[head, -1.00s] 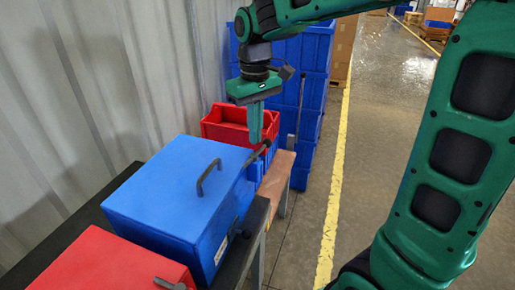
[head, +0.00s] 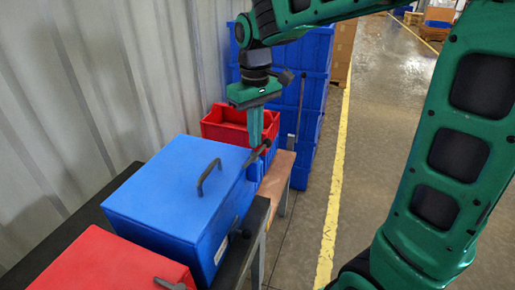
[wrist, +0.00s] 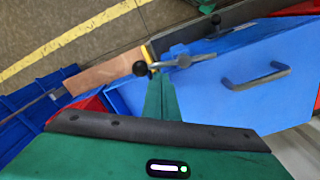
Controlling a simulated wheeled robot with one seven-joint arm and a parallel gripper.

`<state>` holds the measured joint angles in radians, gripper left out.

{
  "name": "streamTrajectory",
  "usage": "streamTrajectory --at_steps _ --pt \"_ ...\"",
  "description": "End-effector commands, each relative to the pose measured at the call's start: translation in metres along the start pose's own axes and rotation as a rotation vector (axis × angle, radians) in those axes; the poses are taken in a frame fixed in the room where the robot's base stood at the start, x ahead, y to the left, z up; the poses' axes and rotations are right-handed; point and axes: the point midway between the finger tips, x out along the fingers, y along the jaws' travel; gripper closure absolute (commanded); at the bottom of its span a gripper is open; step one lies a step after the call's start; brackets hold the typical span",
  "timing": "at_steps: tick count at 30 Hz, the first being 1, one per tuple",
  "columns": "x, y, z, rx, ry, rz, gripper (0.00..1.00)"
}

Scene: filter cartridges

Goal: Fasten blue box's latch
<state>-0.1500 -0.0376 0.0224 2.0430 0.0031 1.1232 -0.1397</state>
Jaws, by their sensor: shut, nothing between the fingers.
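The blue box (head: 180,190) stands on a dark bench with its lid down and a dark handle on top. It also shows in the wrist view (wrist: 225,85). A grey latch lever with a black ball knob (wrist: 183,61) is at the box's edge in the wrist view; it also shows at the far right corner in the head view (head: 259,153). My gripper (head: 255,144) is shut and empty, pointing down at that lever. In the wrist view its fingertips (wrist: 160,78) are right beside the lever; I cannot tell whether they touch.
A second black knob (head: 246,234) is on the blue box's right side. A red box (head: 110,265) stands nearer, and a red bin (head: 225,124) stands beyond. Stacked blue crates (head: 305,75) are behind. A corrugated wall is left; open floor lies right.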

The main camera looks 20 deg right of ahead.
Motion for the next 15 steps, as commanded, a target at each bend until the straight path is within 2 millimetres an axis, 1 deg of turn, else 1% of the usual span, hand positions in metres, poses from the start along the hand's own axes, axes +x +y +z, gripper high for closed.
streamTrajectory --at_steps 13,15 --pt "0.012 0.000 0.000 0.000 -0.001 0.000 1.00" --pt "0.011 0.000 0.000 0.000 0.000 0.000 1.00"
